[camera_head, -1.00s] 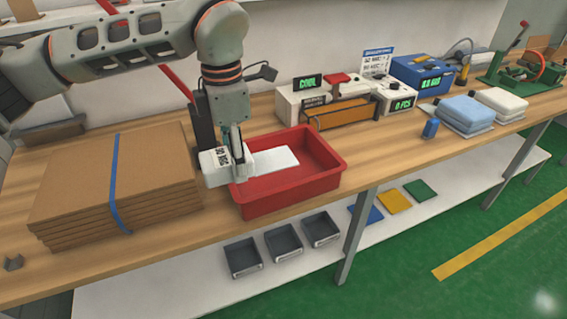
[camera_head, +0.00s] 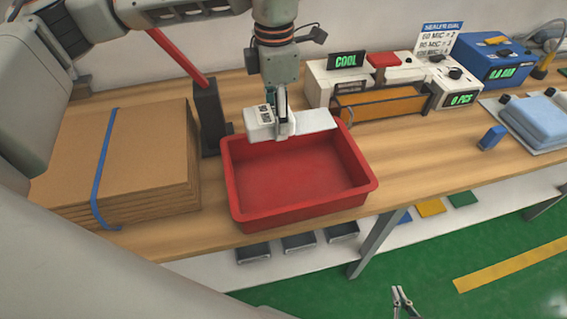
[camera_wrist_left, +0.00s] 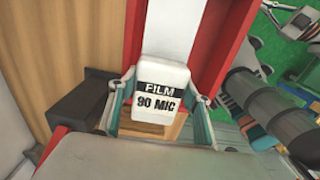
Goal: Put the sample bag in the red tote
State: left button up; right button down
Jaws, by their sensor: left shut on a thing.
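The sample bag (camera_head: 313,122) is white and flat, with a block at one end labelled "FILM 90 MIC"; the label also shows in the wrist view (camera_wrist_left: 160,92). My left gripper (camera_head: 283,132) is shut on the bag at the labelled end. It holds the bag over the back side of the red tote (camera_head: 360,197). The tote is an open tray on the bench, and the visible part of its floor is empty. My right gripper (camera_head: 402,293) shows only its fingertips, low in the head view, apart and empty, over the green floor.
A strapped cardboard stack (camera_head: 150,150) lies left of the tote. A dark post with a red lever (camera_head: 209,115) stands close to the tote's back left corner. The sealer (camera_head: 380,100) is behind right.

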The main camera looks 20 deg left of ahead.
aim_at(278, 172)
pick_arm(q)
notch_tip(278, 172, down, 16)
jog(key=shift+r, duration=0.25)
jog(key=shift+f, duration=0.15)
jog(key=o, duration=0.9)
notch_tip(278, 172, up, 12)
jog(key=shift+r, duration=0.15)
dwell(0.5)
